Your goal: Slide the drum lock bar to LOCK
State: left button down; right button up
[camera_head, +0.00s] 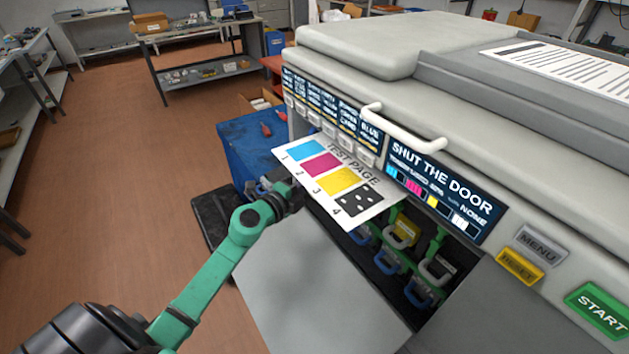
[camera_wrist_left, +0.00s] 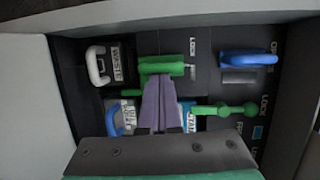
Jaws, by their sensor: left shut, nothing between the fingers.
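In the left wrist view a green bar (camera_wrist_left: 163,66) lies across the dark panel with a LOCK label beside it. A second green part, a lever with a round knob (camera_wrist_left: 225,110), lies to the right, near LOCK and FREE labels. I cannot tell for sure which is the drum lock bar. My left gripper (camera_wrist_left: 160,86) is shut and empty, its purple fingertips at the green bar's lower edge; contact is unclear. In the head view my left gripper (camera_head: 288,196) is at the door opening, partly hidden by the test page (camera_head: 334,181). My right gripper is not in view.
The open printer door (camera_head: 305,290) hangs below the bay. Blue, white and yellow handles (camera_head: 402,236) fill the bay; a white handle (camera_wrist_left: 97,66) and a blue one (camera_wrist_left: 247,59) flank the fingers. The printer display (camera_head: 440,190) reads SHUT THE DOOR.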

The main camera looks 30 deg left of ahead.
pick_arm(q)
jog(key=s+a, duration=0.3)
jog(key=s, duration=0.3)
jog(key=shift+s+b, duration=0.15)
jog(key=shift+b, duration=0.25)
jog(key=shift+a, duration=0.15)
dwell(0.4)
